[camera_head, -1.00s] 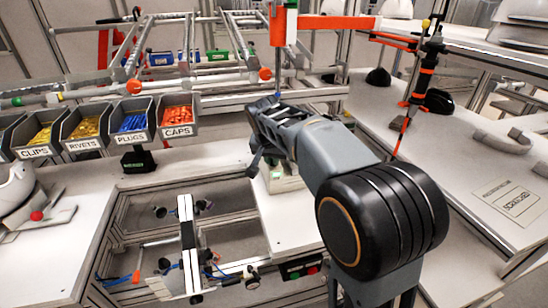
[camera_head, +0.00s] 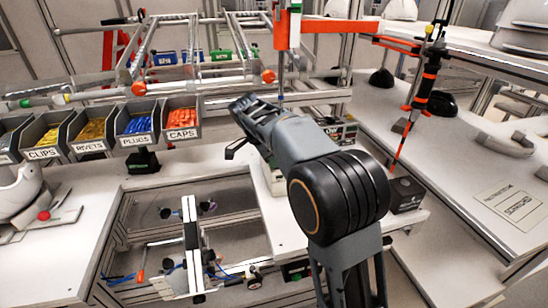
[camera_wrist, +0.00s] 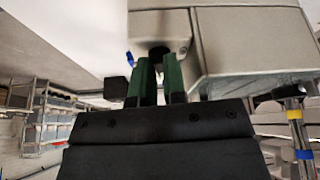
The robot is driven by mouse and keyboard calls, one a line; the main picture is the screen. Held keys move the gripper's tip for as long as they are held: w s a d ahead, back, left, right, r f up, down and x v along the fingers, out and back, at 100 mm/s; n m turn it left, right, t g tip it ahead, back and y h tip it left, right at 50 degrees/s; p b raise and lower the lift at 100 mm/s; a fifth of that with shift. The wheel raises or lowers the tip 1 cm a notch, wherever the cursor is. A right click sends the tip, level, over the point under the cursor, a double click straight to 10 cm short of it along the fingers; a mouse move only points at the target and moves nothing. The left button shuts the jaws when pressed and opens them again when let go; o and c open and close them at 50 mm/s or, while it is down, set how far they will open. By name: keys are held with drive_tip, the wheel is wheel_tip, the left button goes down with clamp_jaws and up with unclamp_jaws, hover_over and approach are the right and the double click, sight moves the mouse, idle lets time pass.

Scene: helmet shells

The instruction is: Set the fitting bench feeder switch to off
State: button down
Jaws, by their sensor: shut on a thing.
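In the wrist view my gripper (camera_wrist: 160,72) has green fingers close together around a dark round knob (camera_wrist: 159,52) on a grey box (camera_wrist: 240,45). I take this knob to be the feeder switch, but no label or off mark is readable. The fingers hide most of the knob, so its setting cannot be told. In the head view my gripper (camera_head: 250,112) is above the bench, left of the wrist joint. Its fingertips and the knob cannot be made out there.
Bins of clips (camera_head: 40,154), rivets, plugs and caps (camera_head: 182,134) stand at the left back. A dark box (camera_head: 406,196) sits right of my arm.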

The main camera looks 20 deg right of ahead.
drive_tip(key=shift+w+m+g, duration=0.1)
drive_tip(key=shift+m+g, duration=0.3)
drive_tip(key=shift+m, duration=0.5)
drive_tip(key=shift+p, duration=0.3)
drive_tip(key=c, duration=1.2)
unclamp_jaws()
drive_tip(key=p+v, duration=0.2)
drive_tip(key=v, duration=1.1)
drive_tip(key=shift+a+r, duration=0.1)
drive_tip(key=shift+r, duration=0.25)
